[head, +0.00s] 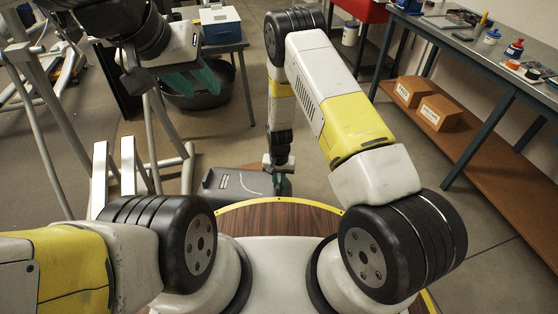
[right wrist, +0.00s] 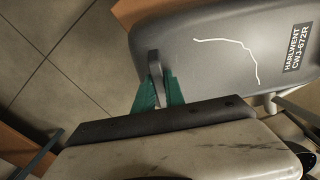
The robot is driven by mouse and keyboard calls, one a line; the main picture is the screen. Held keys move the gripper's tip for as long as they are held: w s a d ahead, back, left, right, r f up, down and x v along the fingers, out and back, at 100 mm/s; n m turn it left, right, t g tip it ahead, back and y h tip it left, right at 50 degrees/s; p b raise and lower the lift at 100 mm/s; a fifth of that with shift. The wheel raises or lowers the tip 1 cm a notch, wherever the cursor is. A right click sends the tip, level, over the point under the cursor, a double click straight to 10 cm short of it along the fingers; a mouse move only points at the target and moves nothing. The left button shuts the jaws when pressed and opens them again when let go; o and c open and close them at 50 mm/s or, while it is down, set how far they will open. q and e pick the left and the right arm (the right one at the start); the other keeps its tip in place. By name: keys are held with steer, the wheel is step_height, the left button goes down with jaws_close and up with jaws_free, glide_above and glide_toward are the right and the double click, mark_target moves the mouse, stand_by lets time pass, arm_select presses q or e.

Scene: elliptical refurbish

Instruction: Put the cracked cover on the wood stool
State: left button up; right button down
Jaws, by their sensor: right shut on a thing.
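The cracked cover (head: 225,184) is a dark grey shell with a pale crack line, lying just beyond my base. In the right wrist view the cover (right wrist: 205,55) shows its crack and a label reading HARLWENT CWJ-672R. My right gripper (head: 278,171) reaches down to it and is shut on its raised grey tab, with a teal finger on each side (right wrist: 156,88). A brown wooden surface (right wrist: 128,11), likely the wood stool, shows past the cover's edge, mostly hidden; I cannot tell whether they touch. My left gripper (head: 194,82) is open and empty at upper left.
Grey exercise-machine tubes (head: 128,165) stand left of the cover. A black tub (head: 200,88) sits on the floor behind my left gripper, near a small table with a blue-and-white box (head: 220,22). A workbench (head: 470,45) with cartons on its lower shelf (head: 470,145) lines the right. Floor between is clear.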

steer(key=shift+w, duration=0.5)
steer(key=shift+f, duration=1.75)
steer(key=c, duration=1.4)
jaws_free()
steer(key=shift+s+f, duration=0.1)
